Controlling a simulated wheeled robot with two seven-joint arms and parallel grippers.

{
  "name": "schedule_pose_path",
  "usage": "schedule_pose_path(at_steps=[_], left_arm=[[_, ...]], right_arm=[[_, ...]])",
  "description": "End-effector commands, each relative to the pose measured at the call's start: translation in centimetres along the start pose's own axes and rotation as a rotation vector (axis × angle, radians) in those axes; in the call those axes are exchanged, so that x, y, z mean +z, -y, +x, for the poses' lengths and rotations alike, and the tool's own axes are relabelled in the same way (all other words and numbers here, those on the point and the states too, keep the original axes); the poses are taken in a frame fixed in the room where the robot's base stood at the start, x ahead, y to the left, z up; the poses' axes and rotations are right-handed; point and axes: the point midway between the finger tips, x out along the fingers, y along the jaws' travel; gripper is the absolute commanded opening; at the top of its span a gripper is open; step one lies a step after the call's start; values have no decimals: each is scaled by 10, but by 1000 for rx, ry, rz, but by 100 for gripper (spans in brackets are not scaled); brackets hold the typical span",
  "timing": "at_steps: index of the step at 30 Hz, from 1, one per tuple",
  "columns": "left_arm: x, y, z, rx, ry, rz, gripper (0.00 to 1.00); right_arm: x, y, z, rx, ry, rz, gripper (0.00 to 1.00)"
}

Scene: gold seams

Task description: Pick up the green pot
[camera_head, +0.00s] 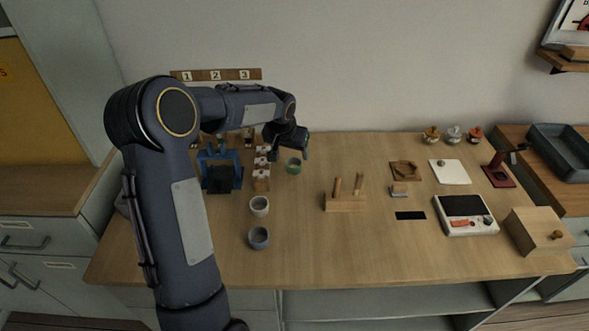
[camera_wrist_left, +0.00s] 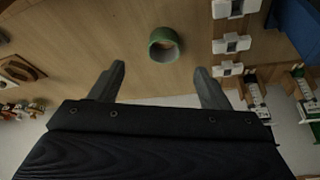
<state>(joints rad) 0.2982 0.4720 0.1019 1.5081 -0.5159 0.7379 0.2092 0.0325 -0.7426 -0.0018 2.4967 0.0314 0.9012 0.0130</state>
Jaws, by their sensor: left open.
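The green pot (camera_head: 294,165) stands on the wooden table, right of the small rack with white-topped items in the head view. In the left wrist view the green pot (camera_wrist_left: 164,44) is a short round ring-like vessel, seen beyond the fingertips and between their lines. My left gripper (camera_head: 292,150) hangs just above and behind the pot in the head view. Its two fingers (camera_wrist_left: 160,80) are spread apart with nothing between them, and the pot is apart from them. My right gripper is not in view.
A white cup (camera_head: 260,206) and a grey cup (camera_head: 259,238) stand in front. A blue stand (camera_head: 221,170) is at left. A pegged wooden block (camera_head: 345,198) lies to the right. Bare tabletop lies between the pot and that block.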

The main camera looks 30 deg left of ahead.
Motion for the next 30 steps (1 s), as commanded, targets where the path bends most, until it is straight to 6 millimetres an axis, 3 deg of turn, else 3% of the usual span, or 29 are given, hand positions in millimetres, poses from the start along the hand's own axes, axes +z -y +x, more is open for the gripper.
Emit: schedule_pose_path(at_steps=[19,28,30], left_arm=[[-7,3,82,-4,3,1,70],[-7,3,88,-5,0,1,70],[-7,3,88,-5,0,1,62]], right_arm=[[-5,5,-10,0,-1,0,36],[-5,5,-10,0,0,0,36],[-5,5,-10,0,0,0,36]])
